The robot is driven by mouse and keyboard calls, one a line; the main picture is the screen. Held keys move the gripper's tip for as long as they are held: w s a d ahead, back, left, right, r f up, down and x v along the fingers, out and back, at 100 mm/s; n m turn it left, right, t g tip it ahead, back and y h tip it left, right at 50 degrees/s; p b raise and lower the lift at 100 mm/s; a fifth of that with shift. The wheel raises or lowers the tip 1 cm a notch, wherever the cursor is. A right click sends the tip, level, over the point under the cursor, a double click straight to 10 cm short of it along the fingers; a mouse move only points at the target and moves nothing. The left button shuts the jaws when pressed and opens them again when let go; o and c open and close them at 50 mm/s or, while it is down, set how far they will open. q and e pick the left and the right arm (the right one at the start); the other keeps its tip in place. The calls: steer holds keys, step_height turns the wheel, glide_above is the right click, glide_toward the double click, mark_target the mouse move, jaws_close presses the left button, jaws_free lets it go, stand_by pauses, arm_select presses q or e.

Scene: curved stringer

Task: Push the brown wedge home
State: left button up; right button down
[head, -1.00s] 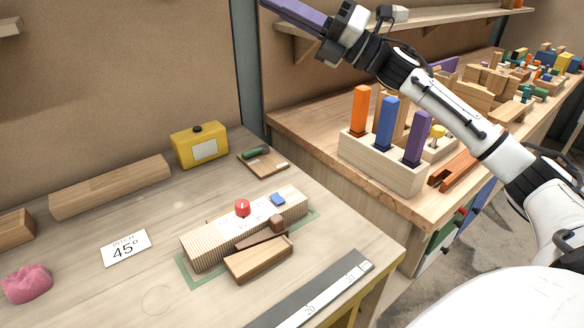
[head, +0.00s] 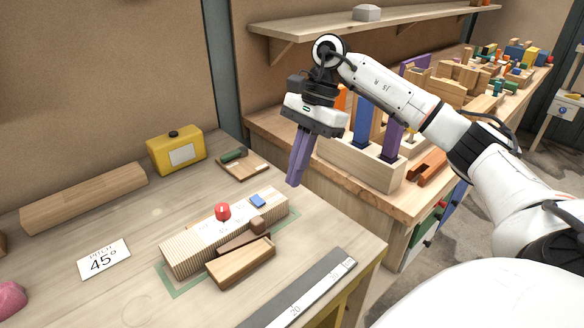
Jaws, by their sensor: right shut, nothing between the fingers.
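The brown wedge (head: 236,242) is dark and lies in a gap between a pale ribbed block (head: 181,252) and a lighter wooden block (head: 241,263). A brown knob-like end (head: 258,226) stands up at its right end. How deep the wedge sits between the blocks is hard to tell. My right gripper (head: 294,183) has purple fingers pointing down, shut and empty. It hangs above and to the right of the blocks, apart from the wedge. My left gripper is not in view.
A red knob (head: 222,211) and a blue piece (head: 257,201) sit on the ribbed block. A metal ruler (head: 309,285) lies along the table's front edge. A rack (head: 360,168) with tall coloured pieces stands on the right bench.

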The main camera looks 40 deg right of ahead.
steer(key=x, duration=0.6)
steer(key=a+p, duration=0.1)
steer(key=a, duration=0.2)
steer(key=shift+a+f+p, duration=0.15)
steer(key=shift+a+p, duration=0.05)
steer(key=shift+p, duration=0.1)
steer(key=shift+a+f, duration=0.1)
steer(key=shift+a, duration=0.35)
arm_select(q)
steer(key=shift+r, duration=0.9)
